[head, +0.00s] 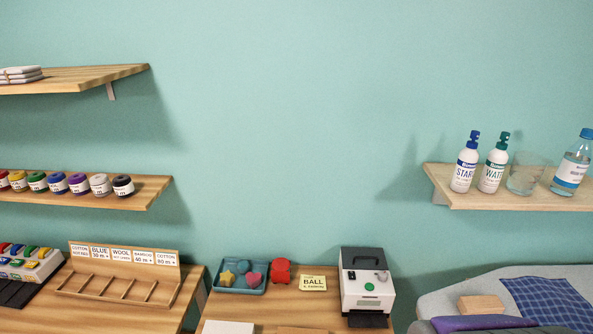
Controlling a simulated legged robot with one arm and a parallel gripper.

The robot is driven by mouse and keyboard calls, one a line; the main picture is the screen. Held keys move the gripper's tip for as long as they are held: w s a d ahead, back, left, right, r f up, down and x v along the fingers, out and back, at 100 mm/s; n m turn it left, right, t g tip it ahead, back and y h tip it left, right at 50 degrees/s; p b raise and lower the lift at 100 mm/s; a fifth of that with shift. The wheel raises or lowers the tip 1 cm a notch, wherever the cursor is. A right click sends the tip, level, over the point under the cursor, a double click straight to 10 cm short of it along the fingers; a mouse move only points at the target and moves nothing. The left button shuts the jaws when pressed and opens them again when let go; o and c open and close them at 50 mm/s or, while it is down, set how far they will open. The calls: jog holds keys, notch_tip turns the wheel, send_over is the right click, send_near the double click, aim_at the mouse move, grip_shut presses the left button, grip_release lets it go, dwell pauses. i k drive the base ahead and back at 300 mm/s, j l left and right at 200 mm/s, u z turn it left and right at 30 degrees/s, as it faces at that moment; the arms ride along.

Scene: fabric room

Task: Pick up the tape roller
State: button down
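I cannot identify the tape roller for sure. A small red rounded object (281,270) stands on the middle table, just right of a teal tray (228,287); its shape is too small to tell whether it is the roller. My gripper is not in view.
A white and black machine (366,283) and a yellow BALL card (313,283) are on the middle table (268,315). A labelled wooden rack (125,278) is at left. Shelves hold spools (78,184) and bottles (466,163). A padded board (440,299) with blue cloth is at right.

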aim_at(280, 266)
jog(key=j, duration=0.4)
jog(key=k+j, duration=0.15)
jog(key=j, duration=0.7)
jog(key=k+z, duration=0.05)
